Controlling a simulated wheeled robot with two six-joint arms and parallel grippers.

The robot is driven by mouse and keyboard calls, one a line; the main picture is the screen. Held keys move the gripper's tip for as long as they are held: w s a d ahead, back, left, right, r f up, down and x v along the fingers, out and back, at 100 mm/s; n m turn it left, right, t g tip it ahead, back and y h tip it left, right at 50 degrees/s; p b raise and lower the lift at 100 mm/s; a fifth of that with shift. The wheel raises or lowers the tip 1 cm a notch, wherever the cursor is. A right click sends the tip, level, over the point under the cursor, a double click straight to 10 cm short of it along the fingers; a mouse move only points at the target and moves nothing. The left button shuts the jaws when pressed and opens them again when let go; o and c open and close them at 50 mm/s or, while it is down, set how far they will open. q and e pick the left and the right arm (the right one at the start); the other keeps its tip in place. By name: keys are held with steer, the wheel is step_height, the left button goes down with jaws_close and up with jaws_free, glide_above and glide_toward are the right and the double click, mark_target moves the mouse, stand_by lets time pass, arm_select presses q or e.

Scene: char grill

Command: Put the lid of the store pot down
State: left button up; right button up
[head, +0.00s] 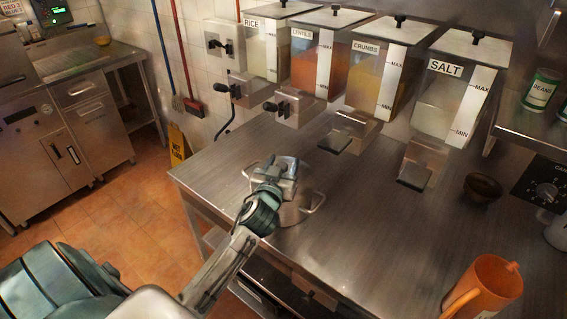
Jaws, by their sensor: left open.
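The store pot (295,214) is a small metal pot with two side handles, standing on the steel counter. My left arm reaches in from the lower left, and my left gripper (285,168) is over the pot's top. The gripper is open. It hides most of the pot's rim and top, so I cannot tell whether the lid lies there or how it sits. My right gripper is not in view.
Dispensers marked rice, lentils, crumbs and salt (447,105) line the back. A dark bowl (482,188) and an orange jug (485,288) stand at the right of the steel counter (375,235). The counter between pot and jug is clear.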

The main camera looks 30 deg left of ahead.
arm_select(q)
steer(key=b+v, duration=0.1)
steer(key=v, duration=0.2)
steer(key=b+v, duration=0.1)
steer(key=v, duration=0.2)
steer(key=d+b+v, duration=0.1)
steer(key=v, duration=0.2)
steer(key=shift+b, duration=0.3)
steer(key=shift+o, duration=0.4)
steer(key=shift+s+d, duration=0.1)
steer(key=shift+s, duration=0.15)
steer(key=shift+w+a+f+y+b, duration=0.25)
steer(key=shift+w+a+b, duration=0.2)
steer(key=shift+b, duration=0.55)
steer(key=shift+w+a+r+p, duration=0.15)
steer(key=shift+w+p, duration=0.15)
steer(key=shift+w, duration=0.2)
steer(key=x, duration=0.1)
steer(key=p+x, duration=0.1)
steer(key=x, duration=0.2)
steer(key=shift+w+a+f+p, duration=0.15)
steer(key=shift+w+f+p, duration=0.05)
steer(key=shift+f+p, duration=0.2)
steer(key=shift+s, duration=0.1)
steer(key=shift+c, duration=0.2)
